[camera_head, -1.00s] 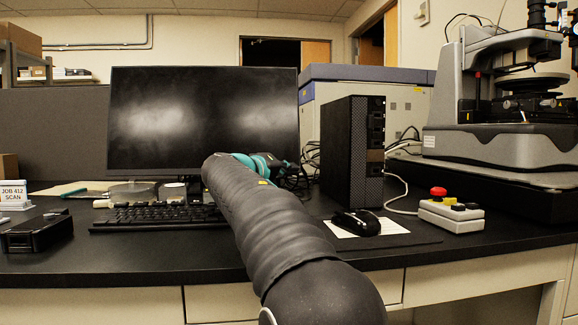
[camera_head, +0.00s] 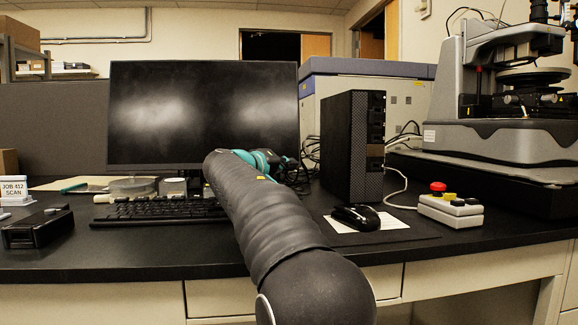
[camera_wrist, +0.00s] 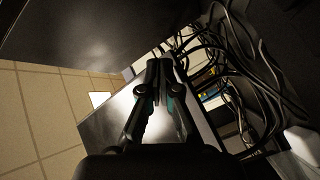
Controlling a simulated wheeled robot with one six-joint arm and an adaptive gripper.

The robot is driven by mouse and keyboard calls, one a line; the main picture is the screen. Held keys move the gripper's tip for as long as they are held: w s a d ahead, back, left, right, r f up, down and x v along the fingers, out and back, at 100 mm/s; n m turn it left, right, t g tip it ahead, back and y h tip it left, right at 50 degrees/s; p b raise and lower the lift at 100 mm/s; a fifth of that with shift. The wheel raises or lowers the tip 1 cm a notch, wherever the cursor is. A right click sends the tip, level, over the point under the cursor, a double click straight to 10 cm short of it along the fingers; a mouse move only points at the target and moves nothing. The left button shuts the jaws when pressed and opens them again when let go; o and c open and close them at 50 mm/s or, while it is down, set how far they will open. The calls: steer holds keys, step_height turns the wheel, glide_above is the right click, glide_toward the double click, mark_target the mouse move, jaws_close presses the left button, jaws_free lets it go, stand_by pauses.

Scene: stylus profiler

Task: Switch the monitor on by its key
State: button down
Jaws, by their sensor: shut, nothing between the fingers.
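The monitor (camera_head: 200,110) stands at the back left of the desk. Its screen is dark, with two pale reflections. My gripper (camera_head: 295,172) is near the monitor's lower right corner in the head view, partly hidden by my own arm. In the wrist view my gripper (camera_wrist: 158,66) has its fingers together, with nothing between them. A dark panel with a bright reflection behind the fingers looks like the monitor (camera_wrist: 121,112). I cannot tell whether the fingertips touch it. I cannot make out the monitor's key in either view.
A black computer tower (camera_head: 347,145) stands right of my gripper, with loose cables (camera_wrist: 235,55) close by. A keyboard (camera_head: 155,211) lies below the monitor. A mouse (camera_head: 356,217), a button box (camera_head: 450,208) and the profiler (camera_head: 500,140) are to the right.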

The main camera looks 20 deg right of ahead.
steer(key=shift+w, duration=0.1)
stand_by(0.7)
steer(key=shift+w+d+f, duration=0.1)
steer(key=shift+w+d, duration=0.05)
steer(key=shift+w, duration=0.15)
steer(key=shift+w+d, duration=0.1)
steer(key=shift+w, duration=0.25)
stand_by(0.7)
steer(key=shift+s+f, duration=0.1)
steer(key=shift+s+a+b, duration=0.25)
steer(key=shift+s+b, duration=0.15)
steer(key=shift+s, duration=0.25)
steer(key=shift+s+a+r+b, duration=0.2)
steer(key=shift+s+b, duration=0.25)
steer(key=shift+s, duration=0.15)
steer(key=shift+s+a+r+b, duration=0.1)
steer(key=shift+s+a+b, duration=0.05)
steer(key=shift+s+b, duration=0.35)
steer(key=shift+s+a+r+b, duration=0.2)
steer(key=shift+s+b, duration=0.05)
steer(key=shift+s, duration=0.4)
steer(key=shift+s+a+r+b, duration=0.15)
steer(key=shift+s+r+b, duration=0.05)
steer(key=shift+s, duration=0.4)
